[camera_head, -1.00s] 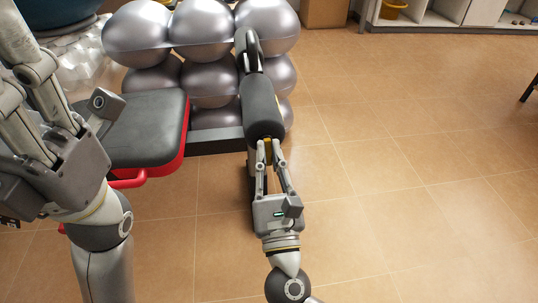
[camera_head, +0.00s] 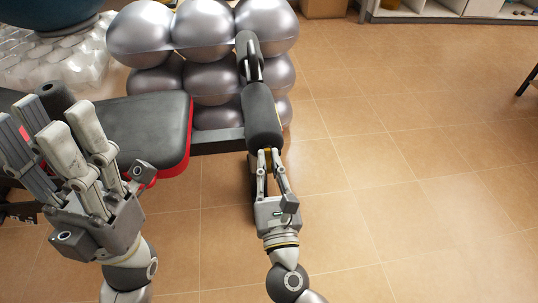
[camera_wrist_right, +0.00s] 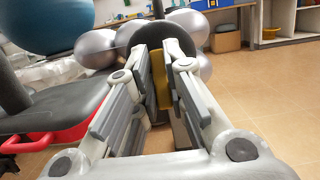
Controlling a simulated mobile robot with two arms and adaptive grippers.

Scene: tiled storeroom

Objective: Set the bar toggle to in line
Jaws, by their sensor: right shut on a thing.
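A black padded roller (camera_head: 262,116) sits on the dark frame of a bench, in the middle of the head view. The yellow piece (camera_wrist_right: 162,86) at its near end shows between my fingers in the right wrist view; I take it to be part of the bar toggle. My right gripper (camera_head: 268,153) is shut on this yellow piece, which its fingers partly hide. The roller's round dark end (camera_wrist_right: 148,37) shows behind the fingertips. My left gripper (camera_head: 72,125) is raised at the left, in front of the bench seat, apart from the roller; its finger gap is unclear.
A black seat with red trim (camera_head: 150,125) lies left of the roller. Several silver balls (camera_head: 205,25) are stacked behind it. A blue ball (camera_wrist_right: 45,22) is at the back left. Shelves (camera_head: 435,12) stand at the back right. The tiled floor (camera_head: 400,170) at right is clear.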

